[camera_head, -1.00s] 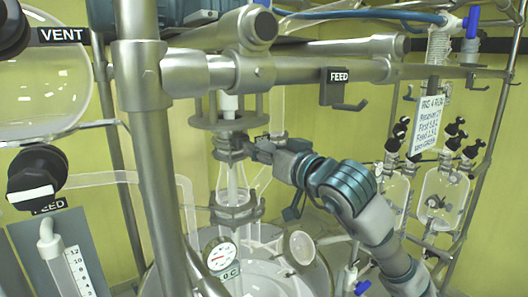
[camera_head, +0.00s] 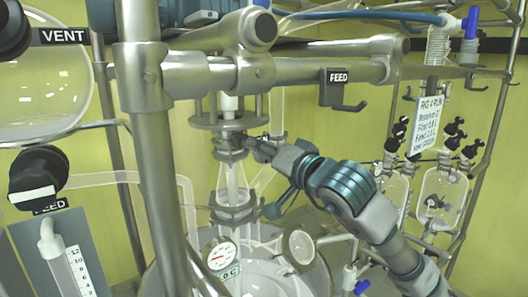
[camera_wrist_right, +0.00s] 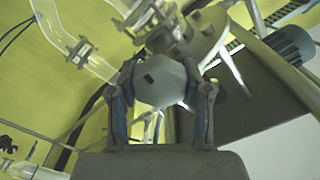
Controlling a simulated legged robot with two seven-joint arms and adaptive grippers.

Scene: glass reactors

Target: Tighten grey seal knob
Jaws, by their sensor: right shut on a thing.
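The grey seal knob (camera_head: 228,143) sits on the vertical shaft above the glass neck, below a round metal flange. In the right wrist view it is a pale grey hexagonal piece (camera_wrist_right: 164,84) with a small dark slot, between the two fingers. My right gripper (camera_head: 248,147) reaches in from the right and is shut on the knob; the fingers (camera_wrist_right: 163,92) touch its two sides. The knob's far side is hidden. My left gripper is not in view.
A thick metal frame with a FEED hook tag (camera_head: 337,87) crosses above the arm. A pressure gauge (camera_head: 221,253) and a glass port (camera_head: 301,247) lie below the knob. Glass flasks (camera_head: 441,196) hang at the right. A VENT bulb stands at the left.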

